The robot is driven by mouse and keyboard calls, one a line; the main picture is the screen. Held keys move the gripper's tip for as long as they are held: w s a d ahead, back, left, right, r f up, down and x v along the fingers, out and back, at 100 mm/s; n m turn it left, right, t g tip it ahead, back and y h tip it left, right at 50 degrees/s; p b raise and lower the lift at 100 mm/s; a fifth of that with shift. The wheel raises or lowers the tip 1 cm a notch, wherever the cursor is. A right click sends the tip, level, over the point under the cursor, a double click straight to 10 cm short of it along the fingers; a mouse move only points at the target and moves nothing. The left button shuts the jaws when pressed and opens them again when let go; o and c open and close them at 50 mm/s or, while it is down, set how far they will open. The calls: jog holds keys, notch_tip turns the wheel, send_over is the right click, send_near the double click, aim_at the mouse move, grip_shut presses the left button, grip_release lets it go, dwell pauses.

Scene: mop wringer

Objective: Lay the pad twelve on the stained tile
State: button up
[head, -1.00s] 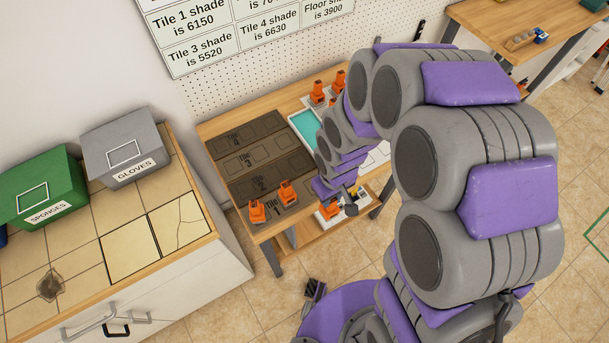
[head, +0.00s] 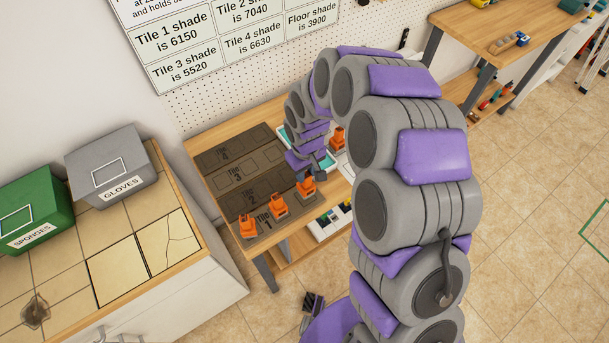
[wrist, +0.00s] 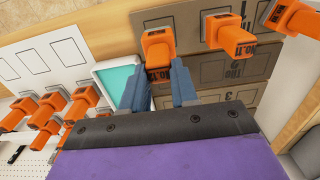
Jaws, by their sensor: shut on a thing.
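My gripper (wrist: 158,88) is shut on an orange-handled pad (wrist: 158,46), which sits between its two blue fingers. The pad's label is partly covered by the fingers; it seems to read No.12. In the head view this held pad (head: 306,184) is at the right end of the Tile 1 strip; whether it touches the strip I cannot tell. The stained tile (head: 35,312), with a dark brown blotch, is on the tiled counter at the lower left, far from my gripper.
Two orange-handled pads (head: 247,226) (head: 278,206) stand on the Tile 1 strip. Another pad (head: 337,138) and a teal tray (wrist: 118,78) are near. A grey gloves box (head: 108,165) and green sponges box (head: 30,212) stand on the counter. Beside them lies a cracked tile (head: 165,238).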

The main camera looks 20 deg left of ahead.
aim_at(306, 189)
notch_tip(306, 189, down, 2)
jog(key=shift+d+f, duration=0.1)
jog(key=shift+f, duration=0.1)
jog(key=shift+a, duration=0.2)
jog(key=shift+a, duration=0.1)
jog(key=o, duration=0.7)
jog(key=shift+f, duration=0.1)
jog(key=shift+c, duration=0.2)
jog(key=shift+o, duration=1.4)
jog(key=shift+d, duration=0.2)
